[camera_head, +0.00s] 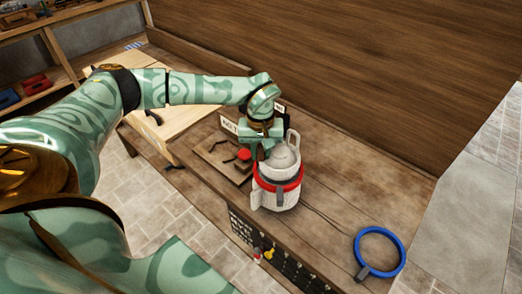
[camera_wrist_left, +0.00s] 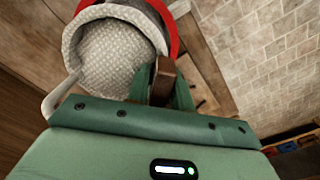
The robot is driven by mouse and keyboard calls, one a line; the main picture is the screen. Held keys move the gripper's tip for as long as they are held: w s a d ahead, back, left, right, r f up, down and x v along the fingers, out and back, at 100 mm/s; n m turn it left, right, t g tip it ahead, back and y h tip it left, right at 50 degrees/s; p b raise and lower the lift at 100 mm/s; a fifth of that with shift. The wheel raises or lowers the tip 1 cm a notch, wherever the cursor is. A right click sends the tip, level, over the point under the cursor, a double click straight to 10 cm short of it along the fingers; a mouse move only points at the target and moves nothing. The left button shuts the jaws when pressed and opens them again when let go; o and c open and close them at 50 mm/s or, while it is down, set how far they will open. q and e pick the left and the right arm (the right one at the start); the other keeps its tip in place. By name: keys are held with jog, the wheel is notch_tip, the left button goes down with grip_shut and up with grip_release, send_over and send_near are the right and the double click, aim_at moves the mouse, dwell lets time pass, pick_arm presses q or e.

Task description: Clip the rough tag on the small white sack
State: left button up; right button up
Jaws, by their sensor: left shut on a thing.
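The small white sack (camera_head: 273,197) stands upright on the wooden bench, with a loop at its top. A red ring (camera_head: 290,186) is around its upper body; it also shows at the top of the left wrist view (camera_wrist_left: 172,35). My left gripper (camera_head: 262,150) is beside the sack, on its far side. In the left wrist view its fingers (camera_wrist_left: 163,88) are closed on a brown tag (camera_wrist_left: 162,78) at the red ring; how tag and ring join is partly hidden. The sack's pale woven cloth (camera_wrist_left: 112,62) is close to the fingers. My right gripper is not in view.
A blue ring (camera_head: 358,237) with a grey-brown tag lies at the bench's right. A wooden board (camera_head: 215,158) with a small red piece (camera_head: 243,155) lies left of the sack. A white sign stands behind. Hooks with small items line the bench front.

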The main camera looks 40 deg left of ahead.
pick_arm(q)
jog(key=o, duration=1)
jog(key=shift+o, duration=0.2)
jog(key=shift+r, duration=0.1)
notch_tip(320, 180, up, 16)
jog(key=p, duration=0.2)
